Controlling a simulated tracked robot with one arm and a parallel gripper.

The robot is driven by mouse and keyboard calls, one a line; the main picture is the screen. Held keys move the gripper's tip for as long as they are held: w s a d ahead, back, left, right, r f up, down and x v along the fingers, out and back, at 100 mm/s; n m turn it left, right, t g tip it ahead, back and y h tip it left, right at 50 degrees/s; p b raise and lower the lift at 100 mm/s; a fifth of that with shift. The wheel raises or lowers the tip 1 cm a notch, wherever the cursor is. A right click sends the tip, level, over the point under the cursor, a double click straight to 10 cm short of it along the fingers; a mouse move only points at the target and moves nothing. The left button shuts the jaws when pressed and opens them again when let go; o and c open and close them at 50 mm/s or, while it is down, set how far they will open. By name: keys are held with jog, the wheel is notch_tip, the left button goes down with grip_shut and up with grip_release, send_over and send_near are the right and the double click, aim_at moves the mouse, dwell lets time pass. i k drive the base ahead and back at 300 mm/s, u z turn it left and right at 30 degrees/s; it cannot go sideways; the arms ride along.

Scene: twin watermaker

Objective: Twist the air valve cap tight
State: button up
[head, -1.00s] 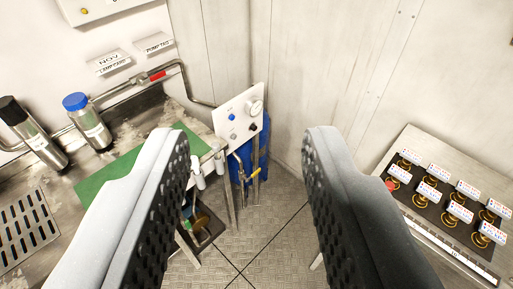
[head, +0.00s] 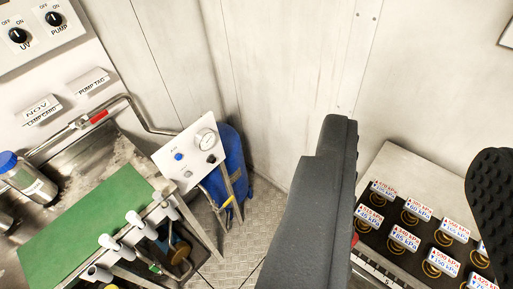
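A white panel (head: 168,158) with a small label that seems to read "AIR" stands tilted in the picture, left of centre. It carries a round gauge (head: 206,138), a blue knob (head: 179,157), a dark knob (head: 211,158) and a small fitting (head: 188,174). I cannot tell which of these is the air valve cap, or how tight any of them is. My gripper (head: 415,140) is open and empty, with its dark padded fingers wide apart at the right. It is right of the panel in the picture and touches none of its knobs.
A blue cylinder (head: 236,160) stands behind the panel. A steel bench with a green mat (head: 85,230) and a blue-capped bottle (head: 28,178) lies left. White pipe fittings (head: 135,218) line its front. A tray of tagged springs (head: 390,215) lies right, partly behind my fingers.

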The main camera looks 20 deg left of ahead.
aim_at(212, 159)
jog(key=u, duration=0.05)
jog(key=i, duration=0.9)
jog(key=u, duration=0.5)
